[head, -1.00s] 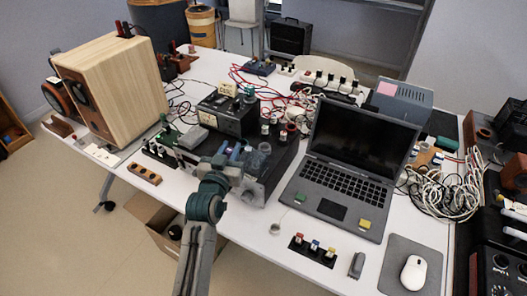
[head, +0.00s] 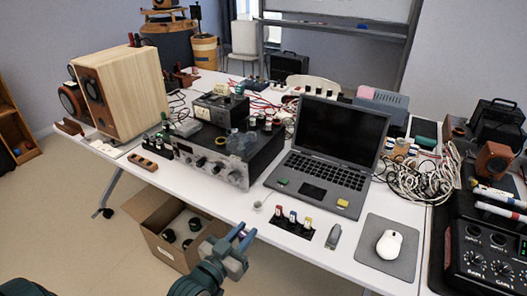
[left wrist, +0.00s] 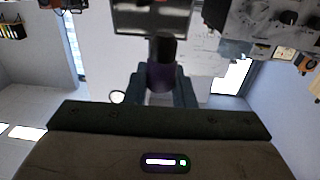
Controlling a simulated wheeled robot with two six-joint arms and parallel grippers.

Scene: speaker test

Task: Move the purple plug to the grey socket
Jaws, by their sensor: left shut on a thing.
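My left gripper (head: 241,238) is in front of the table's front edge, in the lower middle of the head view. In the left wrist view its two fingers (left wrist: 163,88) are shut on the purple plug (left wrist: 160,76), which has a dark end pointing away from the gripper. The plug cannot be made out in the head view. A black strip (head: 285,227) with red, blue and yellow tops lies on the table, up and to the right of the gripper. I cannot tell which thing is the grey socket. My right gripper is not in view.
A black amplifier (head: 214,166) and an open laptop (head: 340,128) stand on the white table. A wooden speaker (head: 125,92) is at the left. An open cardboard box (head: 163,245) is on the floor below the front edge. A mouse (head: 389,243) lies at the right.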

